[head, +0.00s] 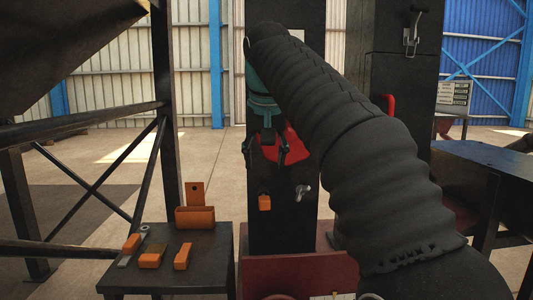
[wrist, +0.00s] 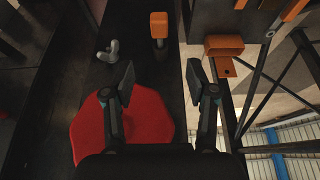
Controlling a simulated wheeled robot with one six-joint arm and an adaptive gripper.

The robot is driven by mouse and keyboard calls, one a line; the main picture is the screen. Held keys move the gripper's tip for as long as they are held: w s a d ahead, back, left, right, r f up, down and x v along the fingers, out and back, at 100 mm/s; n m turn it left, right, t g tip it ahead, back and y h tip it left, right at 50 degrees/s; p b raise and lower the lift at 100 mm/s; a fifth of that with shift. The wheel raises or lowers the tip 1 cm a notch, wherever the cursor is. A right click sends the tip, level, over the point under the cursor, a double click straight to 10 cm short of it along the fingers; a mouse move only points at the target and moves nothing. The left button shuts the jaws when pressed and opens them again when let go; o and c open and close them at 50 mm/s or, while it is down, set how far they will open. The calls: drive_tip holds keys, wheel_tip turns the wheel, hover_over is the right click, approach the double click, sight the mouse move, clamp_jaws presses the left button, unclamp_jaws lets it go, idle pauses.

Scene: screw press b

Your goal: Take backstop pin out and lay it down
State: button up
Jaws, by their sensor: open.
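The likely backstop pin (head: 264,202) is an orange-headed piece sticking out of the front of the dark press column, low down. In the wrist view the same orange head (wrist: 159,22) sits on a short stem near the top middle; the part inside the column is hidden. My gripper (head: 265,158) hangs above the pin in front of the column, its fingers spread. In the wrist view my gripper (wrist: 160,80) is open and empty, and the pin lies beyond the fingertips, roughly between their lines, not touched.
A red plate (wrist: 145,122) is behind my fingers. A metal wing screw (head: 302,192) sits right of the pin. A small dark table (head: 215,262) at left carries an orange holder (head: 195,218), several orange blocks and a wrench; its front right has bare room. A dark frame (head: 163,110) stands left.

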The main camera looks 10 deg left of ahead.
sight(264, 196)
drive_tip(key=b+x, duration=0.3)
drive_tip(key=x, duration=0.8)
drive_tip(key=shift+f, duration=0.1)
drive_tip(key=c, duration=1)
clamp_jaws()
